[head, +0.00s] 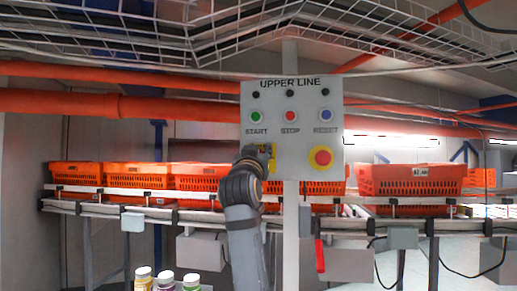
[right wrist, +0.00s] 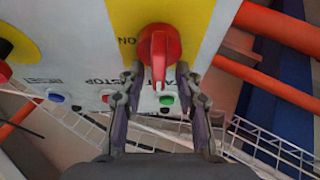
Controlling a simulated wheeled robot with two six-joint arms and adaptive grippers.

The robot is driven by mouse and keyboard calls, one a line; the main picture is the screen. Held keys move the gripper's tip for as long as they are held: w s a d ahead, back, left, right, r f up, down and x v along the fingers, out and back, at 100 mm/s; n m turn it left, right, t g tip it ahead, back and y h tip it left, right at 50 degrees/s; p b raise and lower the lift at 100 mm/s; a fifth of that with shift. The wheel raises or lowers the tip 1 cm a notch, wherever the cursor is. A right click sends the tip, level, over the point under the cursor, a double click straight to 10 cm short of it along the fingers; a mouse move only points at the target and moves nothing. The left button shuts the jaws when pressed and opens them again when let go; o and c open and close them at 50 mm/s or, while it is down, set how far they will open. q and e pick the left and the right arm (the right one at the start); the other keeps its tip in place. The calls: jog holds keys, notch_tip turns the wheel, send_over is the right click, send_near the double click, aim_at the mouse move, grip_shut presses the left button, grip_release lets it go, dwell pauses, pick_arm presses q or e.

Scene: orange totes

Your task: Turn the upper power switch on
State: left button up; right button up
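The grey control panel (head: 290,140) marked UPPER LINE stands mid-picture in the head view. Its power switch is mostly hidden behind my right gripper (head: 256,153); part of its yellow plate (head: 271,160) shows. In the right wrist view, the red switch knob (right wrist: 159,50) sits on the yellow plate (right wrist: 195,20), with the word ON to its left. The knob's handle points down in that view. My right gripper (right wrist: 160,80) is open, one finger each side of the handle, with a visible gap on both sides. My left gripper is not in view.
The panel also bears START (head: 256,116), STOP (head: 290,116) and RESET (head: 325,116) buttons and a red emergency button (head: 321,157) right of the gripper. Orange totes (head: 410,180) line a conveyor behind. A wire cable tray (head: 240,25) runs overhead. Several bottles (head: 165,280) stand below.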

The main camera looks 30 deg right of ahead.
grip_shut()
